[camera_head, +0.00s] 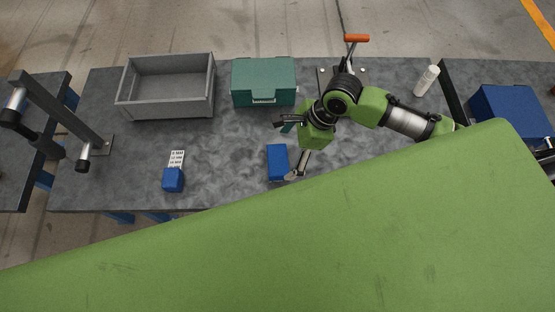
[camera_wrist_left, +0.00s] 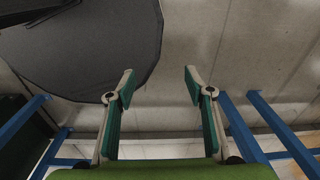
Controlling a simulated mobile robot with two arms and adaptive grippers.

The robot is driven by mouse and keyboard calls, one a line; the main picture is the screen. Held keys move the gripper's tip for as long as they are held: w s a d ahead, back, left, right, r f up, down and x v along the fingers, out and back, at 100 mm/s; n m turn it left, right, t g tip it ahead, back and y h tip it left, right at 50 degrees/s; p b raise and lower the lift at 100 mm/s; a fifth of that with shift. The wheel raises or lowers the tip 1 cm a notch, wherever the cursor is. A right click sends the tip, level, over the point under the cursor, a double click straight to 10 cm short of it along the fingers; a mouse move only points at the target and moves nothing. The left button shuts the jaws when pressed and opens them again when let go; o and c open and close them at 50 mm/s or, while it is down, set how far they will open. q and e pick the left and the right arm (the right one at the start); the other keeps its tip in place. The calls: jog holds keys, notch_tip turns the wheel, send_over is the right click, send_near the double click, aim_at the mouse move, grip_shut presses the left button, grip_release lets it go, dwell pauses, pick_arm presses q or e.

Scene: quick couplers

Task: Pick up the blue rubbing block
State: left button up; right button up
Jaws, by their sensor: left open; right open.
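A blue rectangular block (camera_head: 277,162) lies on the grey worktable (camera_head: 225,165), near its front edge. A second blue piece (camera_head: 173,180) lies further left, against a white label card. I cannot tell for certain which is the rubbing block. My right gripper (camera_head: 288,147) is open, with its fingers spread at the right side and far end of the rectangular block. Whether they touch it is unclear. My left gripper (camera_wrist_left: 159,78) is open and empty in the left wrist view, with floor behind it; it is not visible in the head view.
A grey open bin (camera_head: 168,113) and a green case (camera_head: 264,82) stand at the back. An orange-handled tool (camera_head: 356,38) and a white bottle (camera_head: 427,80) are at the back right. The white card (camera_head: 177,158) has printed lines. Blue table legs (camera_wrist_left: 245,130) flank the left gripper.

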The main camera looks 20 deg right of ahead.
aim_at(279, 159)
jog(key=shift+a+p+x, duration=0.1)
jog(key=shift+p+x, duration=0.2)
jog(key=shift+x, duration=1.25)
jog(key=shift+a+p+x, duration=0.15)
jog(key=shift+p+x, duration=0.15)
jog(key=shift+x, duration=1.25)
jog(key=shift+r, duration=0.15)
jog(key=c, duration=1.3)
